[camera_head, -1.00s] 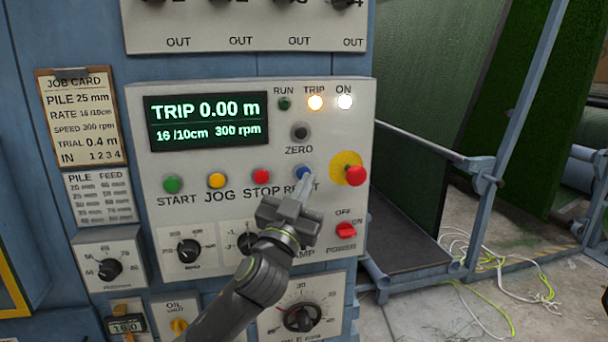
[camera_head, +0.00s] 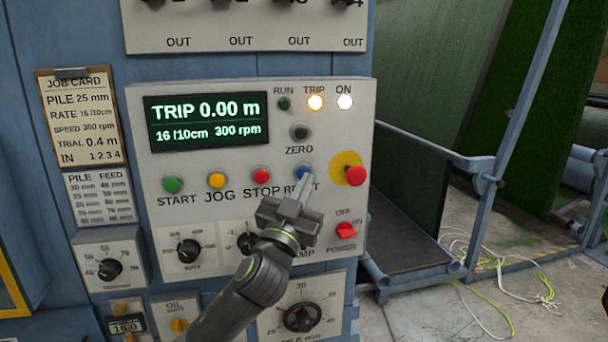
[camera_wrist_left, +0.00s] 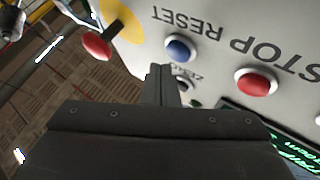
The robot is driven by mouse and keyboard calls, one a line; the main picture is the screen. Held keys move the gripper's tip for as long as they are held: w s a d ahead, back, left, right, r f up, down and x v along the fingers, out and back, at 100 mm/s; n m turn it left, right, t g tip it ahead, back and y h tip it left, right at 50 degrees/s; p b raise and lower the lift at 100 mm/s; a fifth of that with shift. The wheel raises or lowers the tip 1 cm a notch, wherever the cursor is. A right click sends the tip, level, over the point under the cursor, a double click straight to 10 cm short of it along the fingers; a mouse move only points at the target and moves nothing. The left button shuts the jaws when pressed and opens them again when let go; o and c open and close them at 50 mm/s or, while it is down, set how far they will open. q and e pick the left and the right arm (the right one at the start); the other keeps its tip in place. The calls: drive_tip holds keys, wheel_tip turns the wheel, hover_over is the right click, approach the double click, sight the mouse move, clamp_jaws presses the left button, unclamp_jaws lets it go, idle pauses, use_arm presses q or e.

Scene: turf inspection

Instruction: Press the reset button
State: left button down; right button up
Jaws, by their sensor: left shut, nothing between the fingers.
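The blue reset button (camera_head: 304,172) sits above the partly covered RESET label on the pale control panel (camera_head: 140,120). It also shows whole in the left wrist view (camera_wrist_left: 180,48). My left gripper (camera_head: 304,186) is shut and empty, its fingertips just below the button in the head view. In the wrist view the shut fingers (camera_wrist_left: 160,82) lie beside the button's image without covering it. I see no clear contact. My right gripper is not in view.
The red stop button (camera_head: 261,176) is left of reset. A red mushroom button (camera_head: 355,175) on a yellow disc is to the right. The black ZERO button (camera_head: 300,132) is above, and the red power switch (camera_head: 346,231) is lower right.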

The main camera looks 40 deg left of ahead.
use_arm(q)
drive_tip(key=shift+a, duration=0.1)
idle(0.3)
drive_tip(key=shift+w+a, duration=0.2)
drive_tip(key=shift+w, duration=0.05)
drive_tip(key=shift+w+a+b, duration=0.35)
drive_tip(key=shift+a, duration=0.05)
idle(0.9)
drive_tip(key=shift+s+d, duration=0.1)
drive_tip(key=shift+d, duration=0.05)
drive_tip(key=shift+s+d, duration=0.5)
drive_tip(key=shift+d+p, duration=0.1)
drive_tip(key=shift+p, duration=0.2)
drive_tip(key=shift+s+d+p, duration=0.65)
drive_tip(key=shift+s+d, duration=1)
drive_tip(key=shift+d, duration=0.2)
drive_tip(key=shift+f, duration=0.1)
